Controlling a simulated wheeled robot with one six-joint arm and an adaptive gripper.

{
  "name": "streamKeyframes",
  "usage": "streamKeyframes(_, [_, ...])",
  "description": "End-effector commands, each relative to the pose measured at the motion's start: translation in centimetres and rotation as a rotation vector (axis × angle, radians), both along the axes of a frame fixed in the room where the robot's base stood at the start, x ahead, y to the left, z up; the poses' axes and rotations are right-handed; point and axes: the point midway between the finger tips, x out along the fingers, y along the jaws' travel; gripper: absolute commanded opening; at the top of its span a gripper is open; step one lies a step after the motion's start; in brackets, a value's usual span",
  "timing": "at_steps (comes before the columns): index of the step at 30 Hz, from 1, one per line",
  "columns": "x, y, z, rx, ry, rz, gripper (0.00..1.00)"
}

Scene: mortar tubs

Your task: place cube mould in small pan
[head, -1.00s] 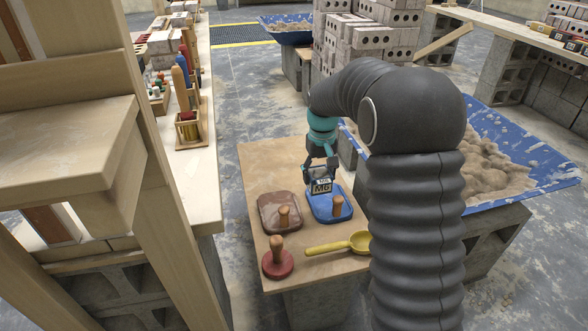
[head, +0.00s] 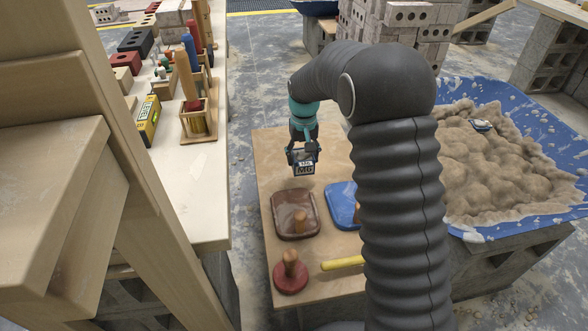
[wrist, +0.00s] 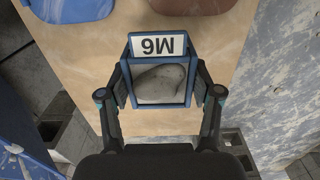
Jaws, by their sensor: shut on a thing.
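The cube mould is a small blue-framed box with a grey inside and a white label reading M6. It shows in the head view (head: 304,168) and the wrist view (wrist: 160,84). My gripper (head: 303,157) is shut on it, one finger at each side, and holds it over the far part of the wooden board (head: 270,165). In the wrist view my gripper (wrist: 162,90) spans the mould's blue sides. I cannot pick out the small pan with certainty.
On the board are a brown pad (head: 284,212) and a blue pad (head: 341,203) with wooden handles, a red round tool (head: 290,278) and a yellow handle (head: 342,264). A sand-filled blue tray (head: 470,170) stands right. A crowded bench (head: 207,200) stands left.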

Motion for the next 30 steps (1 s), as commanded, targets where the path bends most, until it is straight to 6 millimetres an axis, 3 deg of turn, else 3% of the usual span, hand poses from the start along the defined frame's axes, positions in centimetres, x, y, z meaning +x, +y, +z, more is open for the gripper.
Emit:
streamKeyframes(3, [0.2, 1.7, -0.9, 0.0, 0.0, 0.002, 0.11])
streamKeyframes(7, [0.3, 2.5, -1.4, 0.0, -0.001, 0.001, 0.11])
streamKeyframes(11, [0.3, 2.6, -2.0, 0.0, -0.001, 0.0, 0.11])
streamKeyframes(19, [0.2, 2.6, -5.3, 0.0, 0.0, 0.001, 0.11])
streamKeyframes(30, [0.3, 2.6, -5.8, 0.0, -0.001, 0.001, 0.11])
